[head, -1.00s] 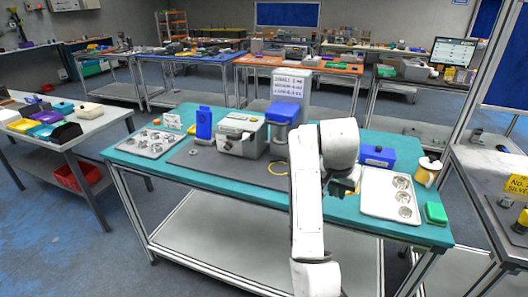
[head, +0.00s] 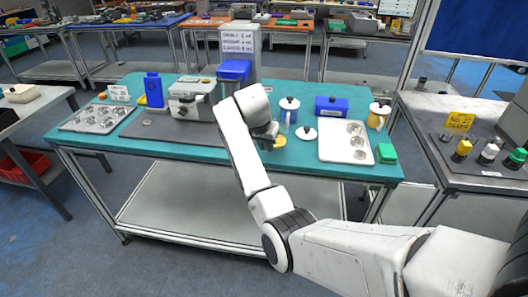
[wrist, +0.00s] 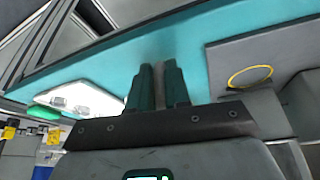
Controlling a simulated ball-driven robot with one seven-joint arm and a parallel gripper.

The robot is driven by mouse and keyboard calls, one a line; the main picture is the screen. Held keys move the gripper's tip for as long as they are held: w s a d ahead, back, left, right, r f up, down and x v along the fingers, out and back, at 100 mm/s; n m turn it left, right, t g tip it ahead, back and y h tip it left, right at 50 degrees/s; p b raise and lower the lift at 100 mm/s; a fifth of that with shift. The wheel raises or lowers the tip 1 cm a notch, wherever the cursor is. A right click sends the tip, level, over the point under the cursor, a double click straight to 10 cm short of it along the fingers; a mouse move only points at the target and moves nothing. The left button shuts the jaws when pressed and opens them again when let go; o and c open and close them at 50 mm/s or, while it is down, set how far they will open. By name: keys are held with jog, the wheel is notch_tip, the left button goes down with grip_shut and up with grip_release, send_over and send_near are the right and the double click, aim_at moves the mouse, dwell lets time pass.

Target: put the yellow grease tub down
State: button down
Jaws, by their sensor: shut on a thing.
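The yellow grease tub (head: 281,141) shows as a small yellow patch at the end of my arm in the head view, partly hidden by my gripper. My gripper (head: 270,138) is shut on it over the front part of the teal bench (head: 230,154). I cannot tell whether the tub touches the bench top. In the wrist view my two dark green fingers (wrist: 158,84) stand close together over the teal surface, and the tub cannot be made out there.
The metal tray (head: 327,151) lies to the right, with a green block (head: 386,153) beyond. The dark mat (head: 150,128) is to the left, with a ring on it.

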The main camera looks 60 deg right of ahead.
jog(key=shift+w+d+f, duration=0.1)
jog(key=shift+w+f, duration=0.3)
jog(key=shift+f, duration=0.1)
jog(key=shift+f+p, duration=0.55)
jog(key=shift+f, duration=0.95)
jog(key=shift+f, duration=0.1)
jog(key=c, duration=1.1)
grip_release()
jog(key=b+v, duration=0.1)
jog(key=v, duration=1.1)
jog(key=shift+b, duration=0.4)
